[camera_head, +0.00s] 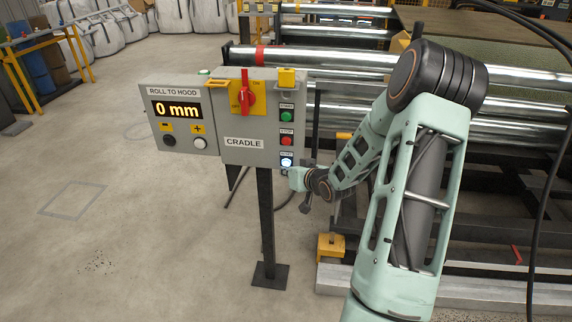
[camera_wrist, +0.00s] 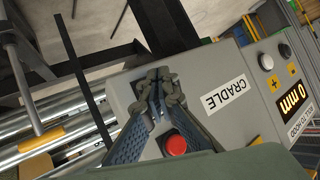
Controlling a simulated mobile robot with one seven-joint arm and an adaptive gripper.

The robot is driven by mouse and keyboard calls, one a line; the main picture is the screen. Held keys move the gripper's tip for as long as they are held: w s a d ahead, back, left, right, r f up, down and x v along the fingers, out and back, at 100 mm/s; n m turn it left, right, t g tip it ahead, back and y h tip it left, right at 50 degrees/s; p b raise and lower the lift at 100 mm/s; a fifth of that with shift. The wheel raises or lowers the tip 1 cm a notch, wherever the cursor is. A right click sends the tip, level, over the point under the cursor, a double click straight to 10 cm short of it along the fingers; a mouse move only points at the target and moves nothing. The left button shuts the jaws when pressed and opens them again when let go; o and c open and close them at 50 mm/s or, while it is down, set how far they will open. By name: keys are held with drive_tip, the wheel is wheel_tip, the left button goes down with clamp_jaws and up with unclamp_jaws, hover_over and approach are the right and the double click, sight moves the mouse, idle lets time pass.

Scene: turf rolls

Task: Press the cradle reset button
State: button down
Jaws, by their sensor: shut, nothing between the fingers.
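The grey cradle control box (camera_head: 240,155) stands on a dark post and carries a column of buttons on its right side. The reset button (camera_head: 286,162), pale blue-white and bright, is the lowest, under the red stop button (camera_head: 286,141) and green start button (camera_head: 286,117). My gripper (camera_head: 292,176) is at the box's lower right corner, close to the reset button. In the wrist view, my shut gripper (camera_wrist: 157,88) lies over the box face beside the red stop button (camera_wrist: 175,145); the reset button is hidden there. Contact cannot be told.
Left of the cradle box is a roll-to-hood box (camera_head: 178,118) reading 0 mm, with black and white buttons. A red rotary switch (camera_head: 246,97) sits above the CRADLE label. Metal rollers (camera_head: 330,64) lie behind my arm. The floor at left is open.

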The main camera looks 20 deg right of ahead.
idle(0.4)
drive_tip(key=shift+w+d, duration=0.25)
drive_tip(key=shift+w, duration=0.1)
drive_tip(key=shift+w+d, duration=0.25)
drive_tip(key=shift+w, duration=0.15)
idle(0.9)
drive_tip(key=shift+s+a, duration=0.45)
drive_tip(key=shift+s, duration=0.25)
drive_tip(key=shift+s, duration=0.1)
drive_tip(key=s+a, duration=0.1)
drive_tip(key=s, duration=0.1)
drive_tip(key=s+a, duration=0.2)
drive_tip(key=shift+b, duration=0.3)
drive_tip(key=shift+r, duration=0.1)
idle(0.7)
